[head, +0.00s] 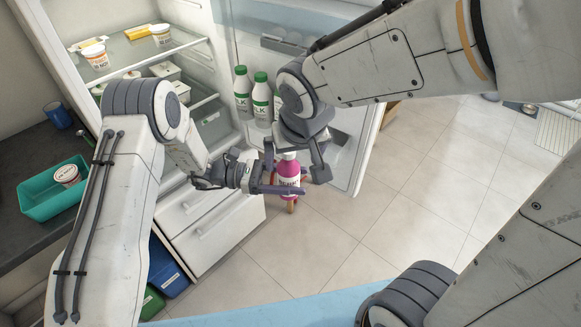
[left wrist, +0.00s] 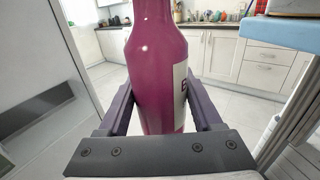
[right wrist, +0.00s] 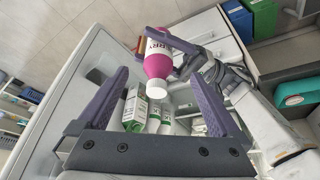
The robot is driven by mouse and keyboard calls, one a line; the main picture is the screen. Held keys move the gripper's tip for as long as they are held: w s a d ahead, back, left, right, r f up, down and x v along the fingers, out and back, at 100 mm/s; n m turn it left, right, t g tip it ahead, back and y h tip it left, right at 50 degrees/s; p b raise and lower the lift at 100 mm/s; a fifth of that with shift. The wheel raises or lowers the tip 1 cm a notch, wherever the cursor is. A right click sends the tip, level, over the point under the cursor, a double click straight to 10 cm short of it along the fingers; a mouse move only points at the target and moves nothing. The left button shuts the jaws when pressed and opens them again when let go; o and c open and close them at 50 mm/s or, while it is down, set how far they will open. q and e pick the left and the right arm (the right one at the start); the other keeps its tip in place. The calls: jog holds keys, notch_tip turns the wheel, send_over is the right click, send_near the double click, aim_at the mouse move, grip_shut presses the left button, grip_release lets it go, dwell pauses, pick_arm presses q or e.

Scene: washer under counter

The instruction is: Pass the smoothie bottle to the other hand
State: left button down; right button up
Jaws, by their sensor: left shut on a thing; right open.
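The smoothie bottle (head: 288,176) is magenta with a white cap and a pale label. In the head view it hangs roughly upright in front of the open fridge. My left gripper (head: 280,187) is shut around its body; in the left wrist view the bottle (left wrist: 157,60) stands between the two fingers. My right gripper (head: 298,165) is open near the top of the bottle. In the right wrist view the bottle (right wrist: 158,66) shows cap first, beyond and between the open fingers (right wrist: 160,95), apart from them.
The open fridge door (head: 345,150) holds green-capped milk bottles (head: 262,95) close behind the grippers. Fridge shelves (head: 140,50) carry tubs. A teal bin (head: 45,205) sits on the dark counter at left.

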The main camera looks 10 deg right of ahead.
jog(key=s+a+f+n+g, duration=0.1)
jog(key=s+a+n+g, duration=0.1)
jog(key=s, duration=0.6)
jog(key=s+a+f+n+g, duration=0.1)
jog(key=s+n, duration=0.3)
jog(key=s, duration=0.5)
jog(key=shift+a+f+n+g+y, duration=0.35)
jog(key=shift+f+n+g+y, duration=0.05)
jog(key=shift+f+g, duration=0.3)
